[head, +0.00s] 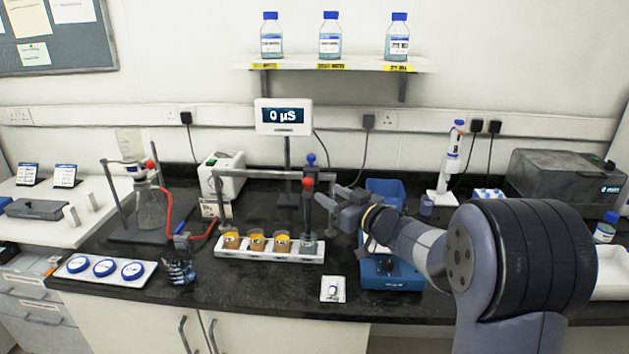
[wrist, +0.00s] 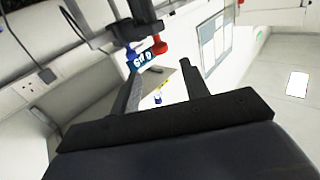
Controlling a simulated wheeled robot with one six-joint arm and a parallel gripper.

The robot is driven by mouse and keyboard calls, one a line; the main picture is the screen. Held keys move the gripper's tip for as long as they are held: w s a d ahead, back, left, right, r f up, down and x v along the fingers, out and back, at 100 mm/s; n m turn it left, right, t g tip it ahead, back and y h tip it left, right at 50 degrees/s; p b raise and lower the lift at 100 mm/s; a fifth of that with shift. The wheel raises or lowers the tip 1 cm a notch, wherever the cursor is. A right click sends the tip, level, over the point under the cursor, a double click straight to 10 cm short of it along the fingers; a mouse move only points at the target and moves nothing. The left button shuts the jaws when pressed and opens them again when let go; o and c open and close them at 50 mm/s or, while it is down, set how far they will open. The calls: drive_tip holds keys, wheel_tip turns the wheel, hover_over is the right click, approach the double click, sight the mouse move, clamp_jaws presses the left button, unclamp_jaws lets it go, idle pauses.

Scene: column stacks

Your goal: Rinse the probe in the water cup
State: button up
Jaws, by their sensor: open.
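The probe carriage (head: 308,207), a dark upright body with a red knob (head: 308,182) and a blue top (head: 311,160), hangs on a grey rail frame (head: 258,175). It stands above the rightmost cup (head: 308,244), which holds clear-grey liquid. Whether the probe tip is in that cup is not clear. Several amber cups (head: 256,242) sit to its left in the same white rack (head: 268,253). My gripper (head: 331,198) is open and empty, just right of the carriage. The wrist view shows both fingers (wrist: 162,88) apart, with the red knob (wrist: 159,47) beyond them.
A meter (head: 283,116) reads 0 µS behind the rail. A blue device (head: 391,275) stands below my arm. A flask stand with red tubing (head: 170,215) is at the left.

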sight(311, 182)
drive_tip(key=p+x, duration=0.1)
drive_tip(key=x, duration=0.8)
drive_tip(key=shift+w+a+p, duration=0.2)
drive_tip(key=shift+a+p, duration=0.05)
drive_tip(key=shift+p, duration=0.1)
clamp_jaws()
drive_tip(key=shift+r, duration=0.1)
